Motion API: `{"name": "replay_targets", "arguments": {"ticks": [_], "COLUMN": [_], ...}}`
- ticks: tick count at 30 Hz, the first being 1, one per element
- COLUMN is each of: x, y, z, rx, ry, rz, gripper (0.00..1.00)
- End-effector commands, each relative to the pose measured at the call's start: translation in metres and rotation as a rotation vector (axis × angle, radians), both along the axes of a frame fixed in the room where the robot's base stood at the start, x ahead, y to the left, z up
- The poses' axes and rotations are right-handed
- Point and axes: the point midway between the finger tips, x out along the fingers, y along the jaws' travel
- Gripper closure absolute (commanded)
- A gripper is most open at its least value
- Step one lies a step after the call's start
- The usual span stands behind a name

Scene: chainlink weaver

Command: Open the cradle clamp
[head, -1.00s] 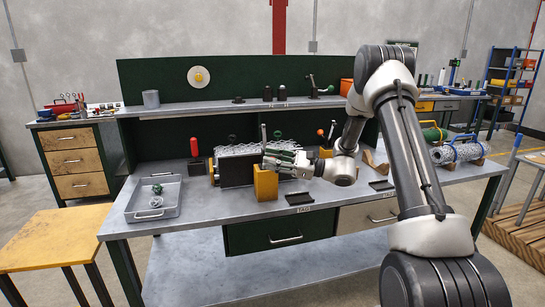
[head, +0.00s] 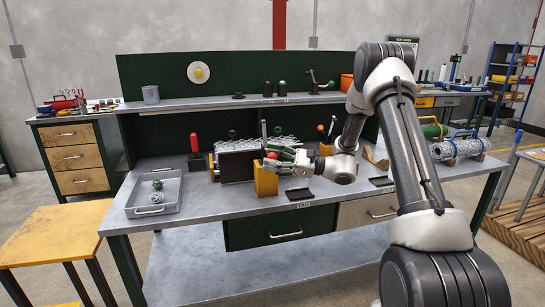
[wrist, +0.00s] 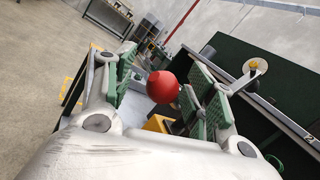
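The clamp device (head: 235,165) stands mid-bench, a dark block holding a roll of chainlink mesh (head: 262,143), with upright levers along it. A yellow block (head: 266,180) stands at its front right. My gripper (head: 272,160) reaches in from the right just above the yellow block. A small red knob (head: 271,155) shows at its fingertips. In the wrist view the red ball knob (wrist: 163,87) is between the green-padded fingers of my gripper (wrist: 165,78), with a gap visible on the left side. The gripper looks open around it. The knob's stem and the clamp jaws are hidden.
A grey tray (head: 152,209) with small green and grey parts lies at the left. A red-handled post (head: 194,143) stands left of the clamp. Small dark holders (head: 300,194) lie along the front edge.

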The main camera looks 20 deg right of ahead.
Motion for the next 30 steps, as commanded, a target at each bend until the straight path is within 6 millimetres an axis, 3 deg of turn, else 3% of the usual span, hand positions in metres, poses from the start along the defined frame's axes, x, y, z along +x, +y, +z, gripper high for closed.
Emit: {"name": "replay_targets", "arguments": {"ticks": [7,15,21,30], "x": [-0.007,-0.027,-0.039,-0.044], "y": [-0.016,-0.071,-0.101,-0.111], "z": [-0.009,-0.015,-0.018,-0.018], "rx": [-0.007,-0.002,-0.001,0.000], "ry": [0.017,0.008,0.002,0.000], "rz": [-0.004,-0.005,-0.002,0.000], "gripper": [0.51,0.51,0.51,0.51]}}
